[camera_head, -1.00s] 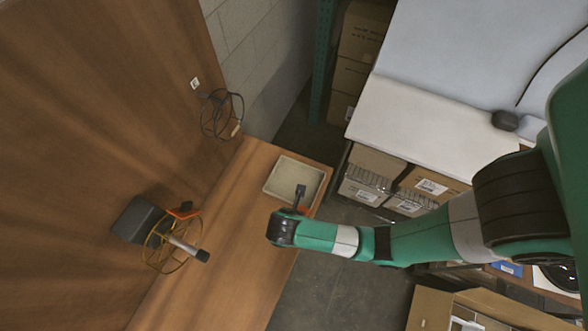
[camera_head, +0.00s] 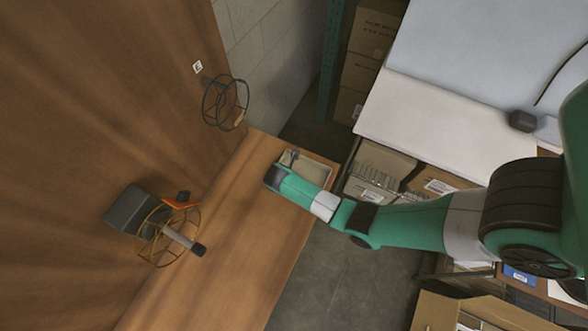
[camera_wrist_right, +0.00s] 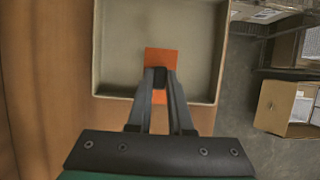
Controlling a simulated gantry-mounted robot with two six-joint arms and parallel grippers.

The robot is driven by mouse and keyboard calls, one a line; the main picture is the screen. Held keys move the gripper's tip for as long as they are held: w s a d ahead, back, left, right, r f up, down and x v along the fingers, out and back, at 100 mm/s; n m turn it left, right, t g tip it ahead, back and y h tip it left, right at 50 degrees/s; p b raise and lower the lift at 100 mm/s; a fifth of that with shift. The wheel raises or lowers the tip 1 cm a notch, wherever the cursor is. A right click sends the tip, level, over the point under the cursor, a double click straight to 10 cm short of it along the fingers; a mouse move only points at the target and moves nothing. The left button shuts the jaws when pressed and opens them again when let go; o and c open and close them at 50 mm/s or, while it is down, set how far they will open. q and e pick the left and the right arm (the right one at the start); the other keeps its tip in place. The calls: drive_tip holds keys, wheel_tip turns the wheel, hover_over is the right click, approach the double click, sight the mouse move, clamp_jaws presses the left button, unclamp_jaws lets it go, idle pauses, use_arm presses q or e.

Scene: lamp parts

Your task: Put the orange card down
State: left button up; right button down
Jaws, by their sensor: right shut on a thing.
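My right gripper (camera_wrist_right: 160,77) is shut on the orange card (camera_wrist_right: 161,57). In the right wrist view the card sticks out past the fingertips over the front part of the beige tray (camera_wrist_right: 224,50), and its lower end shows between the fingers. In the head view my right gripper (camera_head: 291,158) is over the tray (camera_head: 322,159), and my arm hides much of the tray. I cannot tell whether the card touches the tray floor. The card is hidden in the head view. My left gripper is not in view.
The tray sits on a narrow wooden shelf (camera_head: 230,245) against a wooden panel. Wire-cage lamps (camera_head: 168,237) and (camera_head: 226,102) hang by the panel; the nearer has an orange piece (camera_head: 180,203). Cardboard boxes (camera_head: 378,170) stand right of the shelf. Most of the tray's visible floor is bare.

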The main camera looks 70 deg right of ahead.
drive_tip(key=shift+w+d+f+b, duration=0.15)
drive_tip(key=shift+f+b, duration=0.6)
drive_tip(key=shift+f, duration=1)
drive_tip(key=shift+f, duration=0.1)
drive_tip(key=c, duration=0.8)
unclamp_jaws()
drive_tip(key=shift+r, duration=0.3)
drive_tip(key=p+v, duration=0.4)
drive_tip(key=v, duration=0.7)
drive_tip(key=shift+r, duration=0.3)
